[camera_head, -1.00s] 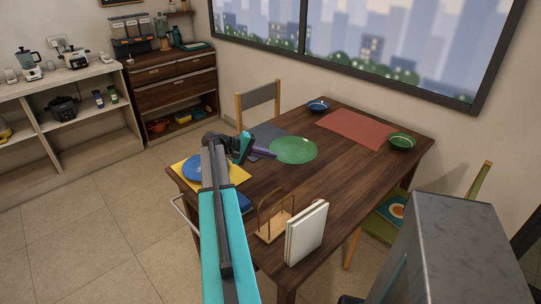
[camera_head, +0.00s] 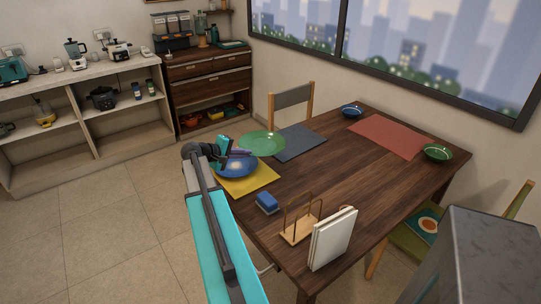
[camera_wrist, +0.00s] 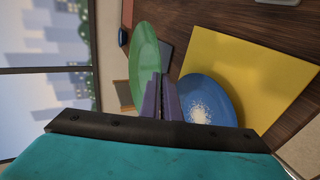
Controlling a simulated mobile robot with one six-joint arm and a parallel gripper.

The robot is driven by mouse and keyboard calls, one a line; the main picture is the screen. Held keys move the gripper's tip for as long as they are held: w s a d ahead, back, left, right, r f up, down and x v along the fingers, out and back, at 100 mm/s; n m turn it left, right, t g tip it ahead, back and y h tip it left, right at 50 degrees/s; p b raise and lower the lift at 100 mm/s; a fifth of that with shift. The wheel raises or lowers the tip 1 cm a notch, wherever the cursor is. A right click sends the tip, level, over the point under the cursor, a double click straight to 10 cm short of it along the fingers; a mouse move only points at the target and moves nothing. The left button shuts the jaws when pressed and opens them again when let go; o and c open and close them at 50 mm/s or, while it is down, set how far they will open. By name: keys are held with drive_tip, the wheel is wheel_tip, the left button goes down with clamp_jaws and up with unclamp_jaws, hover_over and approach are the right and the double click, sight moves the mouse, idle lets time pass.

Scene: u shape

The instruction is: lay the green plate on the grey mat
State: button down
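The green plate (camera_head: 262,143) is held at its rim by my gripper (camera_head: 250,153), near the table's far left edge. It appears raised, beyond the blue plate and just left of the grey mat (camera_head: 303,146). The mat lies flat and looks bare. In the wrist view, the purple fingers of my gripper (camera_wrist: 161,98) are close together at the lower edge of the green plate (camera_wrist: 143,58). A dark strip of the grey mat (camera_wrist: 165,58) shows beside the plate there.
A blue plate (camera_head: 237,166) lies on a yellow mat (camera_head: 262,181) under my gripper. A blue block (camera_head: 267,201), wooden rack (camera_head: 299,229) and white upright book-like object (camera_head: 332,238) stand nearer. A red mat (camera_head: 385,135), blue bowl (camera_head: 351,111) and green bowl (camera_head: 437,153) lie right.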

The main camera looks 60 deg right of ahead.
drive_tip(key=w+a+r+n+t+y, duration=0.15)
drive_tip(key=w+a+n+t, duration=0.25)
drive_tip(key=w+a, duration=0.6)
drive_tip(key=w+a+r+n+t, duration=0.3)
drive_tip(key=w+a+n+t, duration=0.15)
drive_tip(key=w+a, duration=0.5)
drive_tip(key=w+a+r+n+t+y, duration=0.1)
drive_tip(key=w+a+r+n+t, duration=0.3)
drive_tip(key=w+a, duration=0.6)
drive_tip(key=w+a+r+n+t+y, duration=0.1)
drive_tip(key=w+a+r+n+y, duration=0.1)
drive_tip(key=a, duration=1)
drive_tip(key=w+a+r+n+t+y, duration=0.2)
drive_tip(key=a+r+n+y, duration=0.2)
drive_tip(key=a, duration=0.8)
drive_tip(key=w+a+r+n+t+y, duration=0.2)
drive_tip(key=a+r+n+y, duration=0.1)
drive_tip(key=a, duration=1)
wheel_tip(320, 180, up, 2)
drive_tip(key=shift+w+n, duration=0.15)
drive_tip(key=shift+n, duration=0.4)
drive_tip(key=shift+w+a, duration=0.1)
